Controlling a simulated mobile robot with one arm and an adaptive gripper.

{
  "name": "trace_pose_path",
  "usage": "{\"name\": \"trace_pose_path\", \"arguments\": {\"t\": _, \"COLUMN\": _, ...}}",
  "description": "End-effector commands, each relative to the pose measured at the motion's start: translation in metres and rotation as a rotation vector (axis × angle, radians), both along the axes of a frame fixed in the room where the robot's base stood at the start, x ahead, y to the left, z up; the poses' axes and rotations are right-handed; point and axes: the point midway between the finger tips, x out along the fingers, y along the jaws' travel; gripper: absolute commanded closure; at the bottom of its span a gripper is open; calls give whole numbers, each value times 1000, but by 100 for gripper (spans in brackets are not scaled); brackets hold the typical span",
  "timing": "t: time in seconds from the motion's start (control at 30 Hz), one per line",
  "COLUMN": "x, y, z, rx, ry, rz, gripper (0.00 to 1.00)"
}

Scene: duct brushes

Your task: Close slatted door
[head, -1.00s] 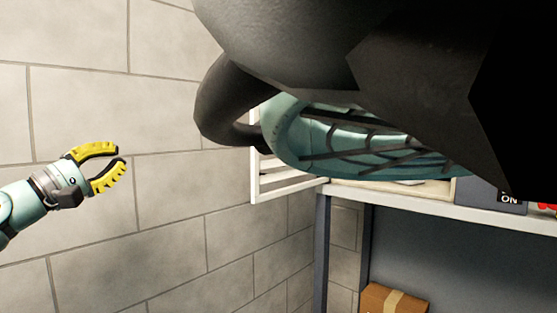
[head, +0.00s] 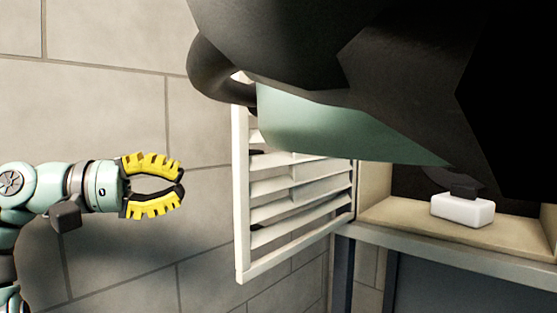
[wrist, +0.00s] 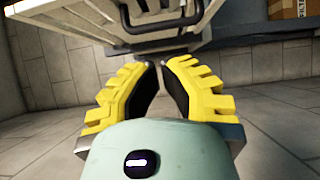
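The white slatted door (head: 243,200) stands open to the left of a cabinet opening, swung out toward the camera from a hinge side at the cabinet's left edge. In the wrist view, slatted white panelling (wrist: 110,22) with a dark bar handle crosses the top, beyond the fingertips. My gripper (head: 184,186), with yellow ribbed fingers, is left of the door in the head view. Its fingers curve inward with a narrow gap between the tips, which shows in the wrist view (wrist: 161,64). It holds nothing. My own body hides the door's upper part.
The cabinet's beige floor (head: 400,222) holds a white block (head: 463,210) with a black piece above it. A grey shelf edge runs below. A cardboard box (wrist: 287,9) shows top right in the wrist view. A grey block wall is behind my gripper.

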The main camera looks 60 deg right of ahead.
Motion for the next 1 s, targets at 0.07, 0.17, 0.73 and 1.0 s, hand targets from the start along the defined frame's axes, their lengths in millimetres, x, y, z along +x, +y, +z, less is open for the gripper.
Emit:
{"name": "trace_pose_path", "arguments": {"t": 0.07, "x": -10, "y": -11, "z": 7, "rx": 1, "ry": 1, "rz": -9, "gripper": 100}}
{"name": "trace_pose_path", "arguments": {"t": 0.17, "x": -18, "y": -22, "z": 7, "rx": 2, "ry": 5, "rz": -9, "gripper": 100}}
{"name": "trace_pose_path", "arguments": {"t": 0.73, "x": -45, "y": -56, "z": 0, "rx": -2, "ry": 3, "rz": -3, "gripper": 100}}
{"name": "trace_pose_path", "arguments": {"t": 1.0, "x": -45, "y": -56, "z": 0, "rx": -2, "ry": 0, "rz": -4, "gripper": 100}}
